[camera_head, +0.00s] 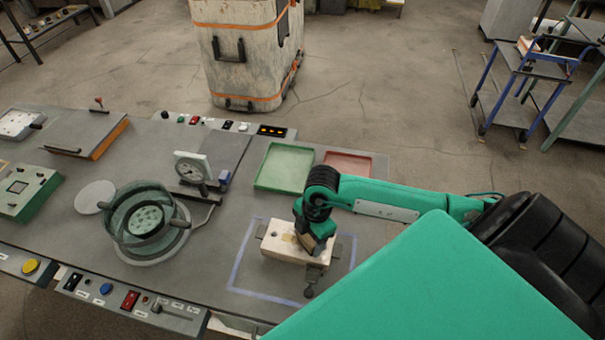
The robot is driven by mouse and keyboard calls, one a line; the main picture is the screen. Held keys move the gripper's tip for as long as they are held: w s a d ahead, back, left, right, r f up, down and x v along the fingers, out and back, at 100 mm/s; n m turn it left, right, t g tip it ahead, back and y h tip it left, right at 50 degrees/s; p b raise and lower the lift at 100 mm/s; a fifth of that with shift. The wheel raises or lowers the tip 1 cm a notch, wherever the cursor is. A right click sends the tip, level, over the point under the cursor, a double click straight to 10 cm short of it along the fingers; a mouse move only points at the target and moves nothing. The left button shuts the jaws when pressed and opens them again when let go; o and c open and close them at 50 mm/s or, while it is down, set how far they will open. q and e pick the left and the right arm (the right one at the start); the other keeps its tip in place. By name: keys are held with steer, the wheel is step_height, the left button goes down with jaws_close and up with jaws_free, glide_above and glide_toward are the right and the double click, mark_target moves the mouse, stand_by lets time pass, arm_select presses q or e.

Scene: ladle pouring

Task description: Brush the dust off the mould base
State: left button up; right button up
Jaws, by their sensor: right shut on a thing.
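The mould base (279,247) is a pale cream block inside a blue outlined square on the grey worktable. My right gripper (311,236) reaches in from the right and points down over the block's right part. It is shut on a small brown thing, likely the brush (311,246), whose lower end is at or just above the block's top; I cannot tell if they touch. The gripper hides part of the block. Dust is too fine to make out. My left gripper is not in view.
A green tray (284,167) and a red tray (348,164) lie behind the block. A glass-walled round pot (144,222) and a dial gauge (190,170) stand left. Switch panels line the table's edges. The table between pot and blue square is clear.

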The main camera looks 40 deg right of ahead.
steer(key=shift+s+d, duration=0.6)
steer(key=shift+s, duration=0.2)
steer(key=shift+w+d, duration=0.3)
steer(key=shift+w, duration=0.05)
steer(key=shift+w+a, duration=0.95)
steer(key=shift+w, duration=0.25)
steer(key=shift+w+a+f+b, duration=0.15)
steer(key=shift+w+a+f, duration=0.05)
steer(key=shift+w+a, duration=1.05)
steer(key=shift+w+a+f+b, duration=0.15)
steer(key=shift+w+a, duration=0.75)
steer(key=shift+w, duration=0.5)
steer(key=shift+w+d+r, duration=0.15)
steer(key=shift+w+d, duration=0.1)
steer(key=shift+d, duration=0.1)
steer(key=shift+s+d+f+p, duration=0.1)
steer(key=shift+s+d+p, duration=0.25)
steer(key=shift+s+d, duration=0.35)
steer(key=shift+s+d+f+p, duration=0.1)
steer(key=shift+s+d+p, duration=0.3)
steer(key=shift+s, duration=0.4)
steer(key=shift+s+d+r+p, duration=0.1)
steer(key=shift+s+d+p, duration=0.35)
steer(key=shift+s+d, duration=0.7)
steer(key=shift+s+d+r+p, duration=0.1)
steer(key=shift+s+d+p, duration=0.35)
steer(key=shift+s+d, duration=0.7)
steer(key=shift+s+a, duration=0.1)
steer(key=shift+a, duration=0.15)
steer(key=shift+r, duration=0.1)
